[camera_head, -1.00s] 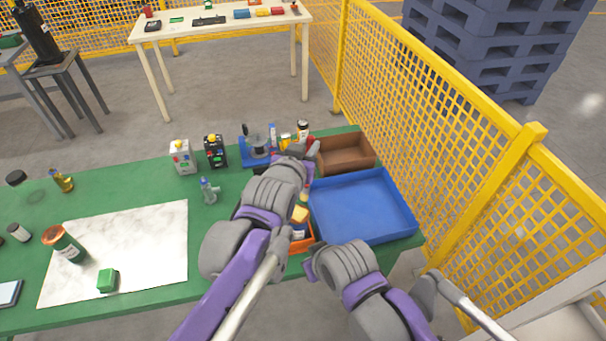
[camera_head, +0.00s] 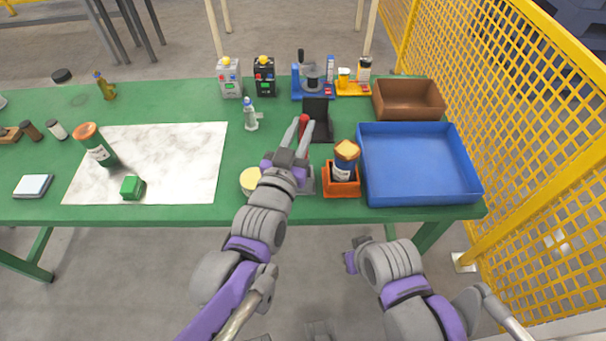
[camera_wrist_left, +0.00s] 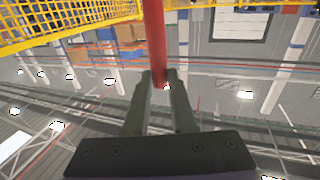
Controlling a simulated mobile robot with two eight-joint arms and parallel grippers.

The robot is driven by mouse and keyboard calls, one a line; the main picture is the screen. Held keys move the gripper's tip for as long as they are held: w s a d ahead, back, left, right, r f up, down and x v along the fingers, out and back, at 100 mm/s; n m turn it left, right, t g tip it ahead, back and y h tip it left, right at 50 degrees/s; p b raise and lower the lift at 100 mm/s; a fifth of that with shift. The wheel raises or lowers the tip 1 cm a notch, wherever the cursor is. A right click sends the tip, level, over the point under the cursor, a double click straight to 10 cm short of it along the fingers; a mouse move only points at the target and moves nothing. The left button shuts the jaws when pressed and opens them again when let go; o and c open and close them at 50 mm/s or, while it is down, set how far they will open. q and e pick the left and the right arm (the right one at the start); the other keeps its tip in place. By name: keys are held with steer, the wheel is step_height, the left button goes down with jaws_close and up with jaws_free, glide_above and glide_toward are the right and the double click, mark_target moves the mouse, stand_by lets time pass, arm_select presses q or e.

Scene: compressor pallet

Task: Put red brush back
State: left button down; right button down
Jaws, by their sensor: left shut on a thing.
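My left gripper (camera_head: 301,133) is over the middle of the green table, near the black open box. Its fingers are shut on the red brush (camera_head: 303,121), of which only a small red part shows in the head view. In the left wrist view the red brush (camera_wrist_left: 154,38) is a plain red rod, its lower end between the fingertips (camera_wrist_left: 158,82). Its bristles cannot be made out. My right gripper (camera_head: 353,256) is low in front of the table's front edge, apart from everything; its fingers do not show clearly.
A blue tray (camera_head: 418,195) and a brown tray (camera_head: 409,113) are farther right. A black open box (camera_head: 317,107) is just behind the gripper. A yellow fence (camera_head: 530,140) borders the right side.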

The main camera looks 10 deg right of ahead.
arm_select(q)
steer(key=shift+f+b, duration=1.05)
steer(key=shift+f, duration=3)
steer(key=c, duration=0.7)
jaws_free()
steer(key=shift+c, duration=0.2)
steer(key=p+v, duration=0.1)
steer(key=v, duration=1.1)
steer(key=shift+w+a, duration=0.1)
